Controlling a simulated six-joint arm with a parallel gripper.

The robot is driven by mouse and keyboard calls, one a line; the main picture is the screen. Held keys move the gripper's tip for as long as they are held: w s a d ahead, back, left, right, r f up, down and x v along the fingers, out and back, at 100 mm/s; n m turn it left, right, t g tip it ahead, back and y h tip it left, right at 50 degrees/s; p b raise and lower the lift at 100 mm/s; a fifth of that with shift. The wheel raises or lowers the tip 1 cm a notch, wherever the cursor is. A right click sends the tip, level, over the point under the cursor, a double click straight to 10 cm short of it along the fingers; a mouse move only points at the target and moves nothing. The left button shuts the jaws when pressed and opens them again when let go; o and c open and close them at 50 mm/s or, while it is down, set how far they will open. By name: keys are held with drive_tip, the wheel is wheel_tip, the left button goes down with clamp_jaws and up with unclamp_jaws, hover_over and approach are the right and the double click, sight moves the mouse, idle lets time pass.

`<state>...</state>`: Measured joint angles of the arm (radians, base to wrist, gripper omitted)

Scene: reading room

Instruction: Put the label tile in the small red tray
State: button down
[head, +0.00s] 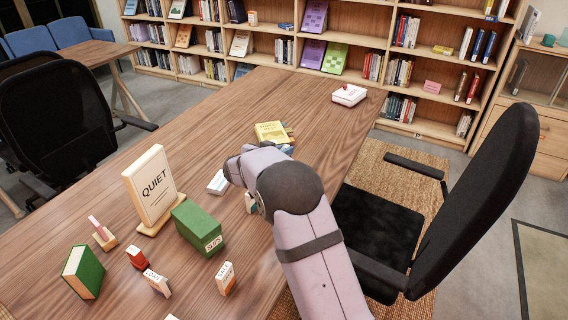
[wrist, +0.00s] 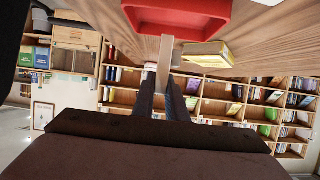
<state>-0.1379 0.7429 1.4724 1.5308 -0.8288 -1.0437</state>
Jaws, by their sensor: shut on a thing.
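My gripper (wrist: 163,85) is shut on a thin, pale tile, seen edge-on, which I take to be the label tile (wrist: 165,52). The tile stands out beyond the dark fingertips. The small red tray (wrist: 178,14) is at the top of the wrist view, just past the tile's far end and cut off by the frame edge. I cannot tell whether tile and tray touch. In the head view my arm covers the fingers, and the red tray does not show there.
The wooden table (head: 110,200) holds a QUIET sign (head: 153,187), a green SLIPS box (head: 198,228), a green book (head: 84,272) and several small blocks. A yellow book (head: 271,131) lies just beyond my arm. A white box (head: 349,95) sits at the far end.

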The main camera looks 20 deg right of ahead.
drive_tip(key=shift+f+b, duration=0.35)
drive_tip(key=shift+f, duration=1.6)
drive_tip(key=shift+f, duration=0.1)
drive_tip(key=c, duration=1.8)
unclamp_jaws()
drive_tip(key=shift+o, duration=0.2)
drive_tip(key=shift+s+a+r, duration=0.15)
drive_tip(key=shift+r, duration=0.05)
drive_tip(key=v, duration=1.1)
drive_tip(key=shift+s+a, duration=0.2)
drive_tip(key=shift+s, duration=0.05)
drive_tip(key=shift+r, duration=0.15)
drive_tip(key=shift+w+p, duration=0.1)
drive_tip(key=shift+p, duration=0.2)
